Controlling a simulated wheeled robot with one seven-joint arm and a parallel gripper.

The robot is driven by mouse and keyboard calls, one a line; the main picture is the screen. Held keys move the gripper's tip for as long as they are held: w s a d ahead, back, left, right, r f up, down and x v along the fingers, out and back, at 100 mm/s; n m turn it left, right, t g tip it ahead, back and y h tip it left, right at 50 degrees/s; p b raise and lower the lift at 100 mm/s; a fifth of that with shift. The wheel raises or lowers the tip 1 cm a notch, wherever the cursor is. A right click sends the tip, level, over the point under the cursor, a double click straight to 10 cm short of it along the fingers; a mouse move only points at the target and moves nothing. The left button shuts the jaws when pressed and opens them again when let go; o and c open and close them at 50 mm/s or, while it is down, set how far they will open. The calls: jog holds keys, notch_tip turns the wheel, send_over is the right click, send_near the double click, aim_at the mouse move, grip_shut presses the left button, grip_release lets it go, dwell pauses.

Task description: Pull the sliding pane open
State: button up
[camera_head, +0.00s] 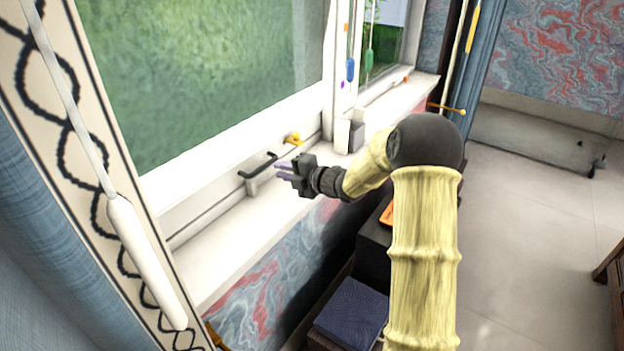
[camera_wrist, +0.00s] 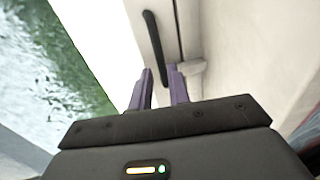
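The sliding pane (camera_head: 215,75) is a large window pane in a white frame, at the left of the head view. Its dark bar handle (camera_head: 258,165) is on the lower frame, just above the white sill. My gripper (camera_head: 283,173) is close to the right of the handle, with its purple fingers pointing at it. In the wrist view, the handle (camera_wrist: 154,32) runs up and away ahead of my gripper (camera_wrist: 159,71). The fingers are apart, with the handle's near end seen in the gap between them. I cannot tell whether they touch it.
A small yellow object (camera_head: 293,138) and a white box (camera_head: 342,136) stand on the sill (camera_head: 232,222) beyond my gripper. A white hanging rod (camera_head: 146,255) is at the near left. A dark blue book (camera_head: 351,312) lies below the sill. Open floor (camera_head: 530,200) is at the right.

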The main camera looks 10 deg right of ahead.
jog(key=v, duration=1)
jog(key=shift+b, duration=0.35)
jog(key=s+a+f+m+g+h, duration=0.1)
jog(key=s+f+m+g+h, duration=0.25)
jog(key=s+m, duration=0.55)
jog(key=s+a+f+m+g+h, duration=0.1)
jog(key=s+f+m+g+h, duration=0.2)
jog(key=s+m, duration=0.5)
jog(key=s+f+m+g+h, duration=0.2)
jog(key=s+m+g+h, duration=0.15)
jog(key=s+m, duration=0.55)
notch_tip(320, 180, up, 13)
jog(key=p, duration=1.2)
jog(key=shift+s+a+t+p, duration=0.25)
jog(key=shift+s+t+p, duration=0.05)
jog(key=shift+s, duration=0.15)
